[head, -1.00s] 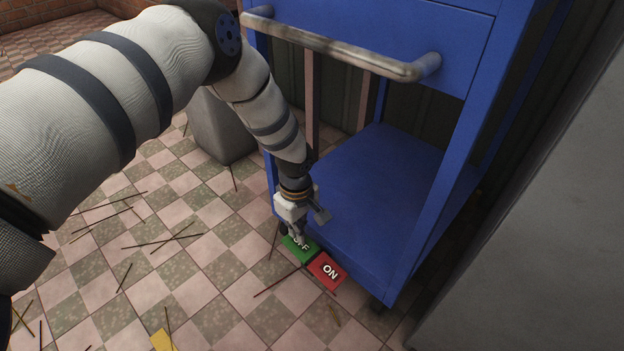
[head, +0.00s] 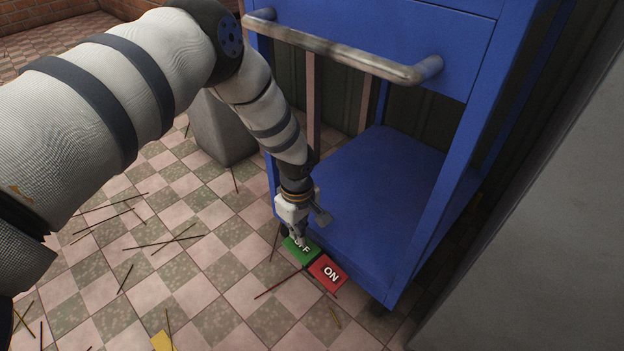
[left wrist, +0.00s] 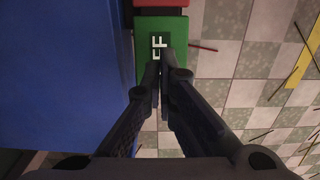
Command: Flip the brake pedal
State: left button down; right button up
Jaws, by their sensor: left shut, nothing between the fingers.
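The brake pedal has two halves at the foot of the blue cart, low by the floor. The green half (head: 300,250) reads OFF, though its first letter is partly hidden by my gripper. The red half (head: 327,272) reads ON and lies just right of it. My left gripper (head: 301,240) is shut and empty, pointing down at the green half. In the left wrist view the shut fingertips (left wrist: 161,66) lie over the lettering of the green half (left wrist: 178,25). Whether they touch it I cannot tell. The red half (left wrist: 160,4) shows only at the top edge. My right gripper is not in view.
A grey wall or cabinet (head: 540,220) stands close on the right. A grey block (head: 220,130) stands behind my arm. Thin sticks (head: 160,243) lie scattered on the checkered floor.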

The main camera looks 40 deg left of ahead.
pick_arm(q)
jog(key=shift+f+b, duration=0.9)
jog(key=shift+f, duration=0.7)
dwell(0.6)
notch_tip(320, 180, up, 7)
jog(key=p, duration=0.5)
jog(key=shift+r, duration=0.1)
